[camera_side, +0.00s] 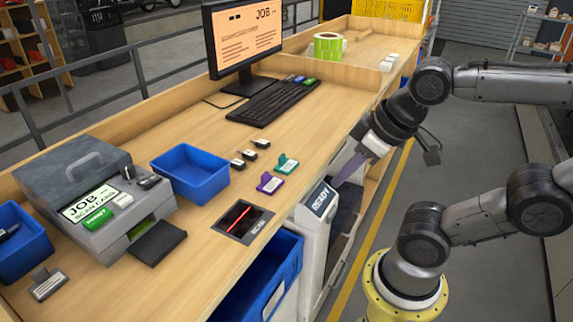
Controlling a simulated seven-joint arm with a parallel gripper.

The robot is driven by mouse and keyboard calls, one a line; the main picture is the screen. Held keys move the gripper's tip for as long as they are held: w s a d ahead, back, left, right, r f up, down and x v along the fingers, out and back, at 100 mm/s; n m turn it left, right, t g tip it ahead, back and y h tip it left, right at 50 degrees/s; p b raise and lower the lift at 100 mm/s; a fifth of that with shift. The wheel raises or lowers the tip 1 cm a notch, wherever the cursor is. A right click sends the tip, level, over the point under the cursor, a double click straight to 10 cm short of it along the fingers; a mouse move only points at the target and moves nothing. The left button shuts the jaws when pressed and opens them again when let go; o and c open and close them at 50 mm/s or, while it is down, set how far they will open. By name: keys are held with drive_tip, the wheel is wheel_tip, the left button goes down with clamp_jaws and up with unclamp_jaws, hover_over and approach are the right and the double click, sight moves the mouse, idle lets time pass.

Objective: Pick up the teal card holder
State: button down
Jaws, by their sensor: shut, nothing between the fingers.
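The teal card holder (287,164) stands on the wooden counter near its front edge, with a pale label on its front. A similar purple card holder (270,183) stands just in front and to the left of it. My gripper (342,179) is to the right of the teal holder, off the counter's front edge, pointing down and left. Its fingers look shut and hold nothing. It is apart from both holders. The teal holder is not covered by my arm.
Small black-and-white blocks (249,154) lie left of the teal holder. A blue bin (191,176), a scan window with a red line (241,220), a printer-like machine (95,195) and a keyboard (267,104) are around. A READY unit (319,202) stands below the gripper.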

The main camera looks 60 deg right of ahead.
idle(0.4)
drive_tip(key=shift+c, duration=0.8)
unclamp_jaws()
